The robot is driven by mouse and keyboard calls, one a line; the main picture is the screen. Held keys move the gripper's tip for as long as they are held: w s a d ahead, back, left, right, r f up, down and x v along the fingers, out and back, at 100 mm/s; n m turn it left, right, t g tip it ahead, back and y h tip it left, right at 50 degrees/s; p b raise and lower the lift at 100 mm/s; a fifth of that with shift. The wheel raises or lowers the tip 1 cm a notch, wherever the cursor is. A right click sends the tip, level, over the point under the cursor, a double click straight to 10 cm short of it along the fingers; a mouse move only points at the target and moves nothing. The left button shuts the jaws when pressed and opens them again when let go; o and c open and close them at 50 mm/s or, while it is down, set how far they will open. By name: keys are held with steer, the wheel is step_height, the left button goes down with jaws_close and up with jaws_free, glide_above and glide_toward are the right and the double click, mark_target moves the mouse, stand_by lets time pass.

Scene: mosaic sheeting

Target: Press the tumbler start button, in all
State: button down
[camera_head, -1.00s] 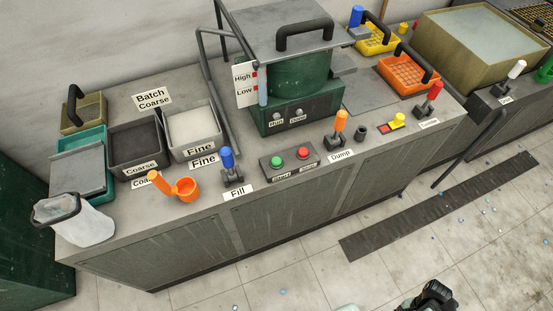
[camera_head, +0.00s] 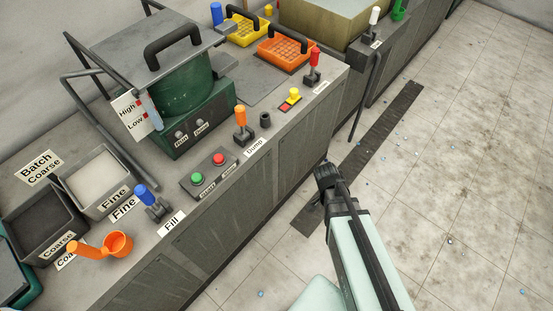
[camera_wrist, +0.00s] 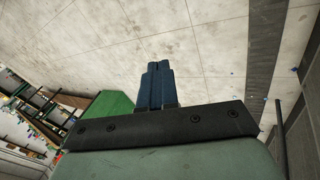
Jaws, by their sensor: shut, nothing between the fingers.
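A grey control box (camera_head: 207,188) sits near the bench's front edge. It carries a green button (camera_head: 197,178) and a red button (camera_head: 218,159), with small labels in front too small to read surely. The green tumbler drum (camera_head: 183,85) stands behind it under a grey lid with a black handle. My gripper (camera_head: 324,168) is out over the floor, to the right of the control box and clear of the bench front. In the wrist view its blue fingers (camera_wrist: 158,66) are together and empty, with floor beyond. Neither button is touched.
An orange-handled Dump lever (camera_head: 241,117) and a blue-handled Fill lever (camera_head: 144,198) flank the box. A yellow button (camera_head: 293,96), a red-handled lever (camera_head: 314,63) and an orange basket (camera_head: 285,53) are farther right. An orange scoop (camera_head: 115,243) lies lower left. Floor right is open.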

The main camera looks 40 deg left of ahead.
steer(key=s+a+r+m+t, duration=0.1)
steer(key=a+r, duration=0.3)
steer(key=a, duration=0.3)
steer(key=s+a+r+t, duration=0.2)
steer(key=a+r, duration=0.2)
steer(key=a, duration=0.2)
step_height(320, 180, up, 25)
steer(key=m+t+y, duration=0.5)
steer(key=y, duration=0.1)
glide_above(194, 179)
steer(key=shift+f, duration=0.2)
steer(key=shift+f, duration=4.4)
steer(key=shift+f, duration=0.1)
steer(key=shift+f, duration=0.3)
